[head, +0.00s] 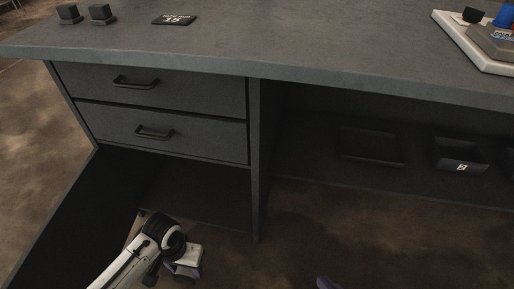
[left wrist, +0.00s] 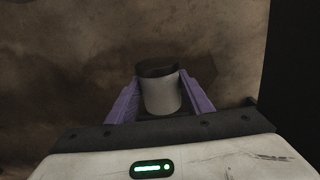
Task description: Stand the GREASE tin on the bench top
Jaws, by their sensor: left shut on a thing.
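My left gripper (left wrist: 160,100) is shut on a pale grey cylindrical tin with a dark top (left wrist: 162,92), held between its purple fingers. No label shows on the tin, so I cannot read GREASE on it. In the head view my left gripper (head: 186,271) is low down, in front of the open lower compartment and well below the bench top (head: 300,40). Only a purple fingertip, apparently of my right gripper (head: 326,283), shows at the bottom edge; its jaws are cut off.
Two small dark blocks (head: 86,14) and a dark labelled plate (head: 174,19) lie at the back left of the bench top. A pale tray (head: 462,40) with items is at the right. The middle is clear. Below are two shut drawers (head: 150,105) and a shelf with dark trays (head: 371,146).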

